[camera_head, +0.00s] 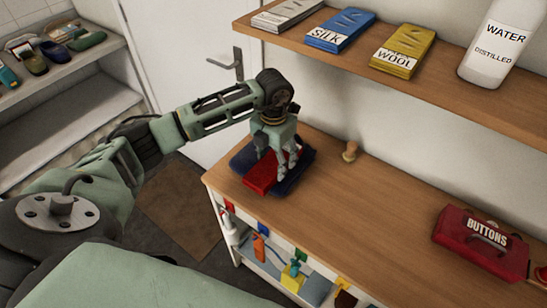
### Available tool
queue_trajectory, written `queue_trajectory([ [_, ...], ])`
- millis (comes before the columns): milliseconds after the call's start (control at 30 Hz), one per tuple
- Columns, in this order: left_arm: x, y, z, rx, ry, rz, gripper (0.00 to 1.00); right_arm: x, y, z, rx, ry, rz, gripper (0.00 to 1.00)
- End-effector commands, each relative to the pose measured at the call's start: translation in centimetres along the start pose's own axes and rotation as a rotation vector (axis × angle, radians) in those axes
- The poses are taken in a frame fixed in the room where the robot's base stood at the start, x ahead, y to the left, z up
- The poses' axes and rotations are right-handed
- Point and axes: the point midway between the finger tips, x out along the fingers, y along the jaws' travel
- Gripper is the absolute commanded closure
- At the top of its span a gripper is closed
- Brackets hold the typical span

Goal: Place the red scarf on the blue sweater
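The folded red scarf (260,176) lies over the dark blue sweater (299,173) at the left end of the wooden counter. Blue shows on both sides of the red. My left gripper (279,166) points down over the two, with its fingers at the scarf. The fingers look spread, but I cannot tell whether they grip the cloth or only touch it. The gripper hides part of the scarf and the sweater's middle. My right gripper is not in view.
A red BUTTONS box (481,243) sits at the right. A shelf (400,80) above holds packets and a water bottle (497,45). The counter's middle is clear.

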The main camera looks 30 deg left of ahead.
Motion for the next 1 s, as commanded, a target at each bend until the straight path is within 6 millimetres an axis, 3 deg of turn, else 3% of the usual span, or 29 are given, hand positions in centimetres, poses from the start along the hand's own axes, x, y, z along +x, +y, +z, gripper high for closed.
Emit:
queue_trajectory([
  [67,0.4,0.0,0.0,0.0,0.0,0.0,0.68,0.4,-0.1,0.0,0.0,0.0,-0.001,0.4],
  [100,0.2,0.0,0.0,0.0,0.0,0.0,0.37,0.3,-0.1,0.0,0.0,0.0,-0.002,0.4],
  [300,0.2,0.0,0.0,0.0,0.0,0.0,0.21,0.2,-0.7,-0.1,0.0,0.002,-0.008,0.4],
  [733,-0.5,0.0,0.1,0.0,-0.003,0.0,0.21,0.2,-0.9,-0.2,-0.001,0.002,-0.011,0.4],
  [1000,-5.6,0.0,0.2,0.001,-0.008,0.0,0.21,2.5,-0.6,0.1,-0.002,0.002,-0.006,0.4],
])
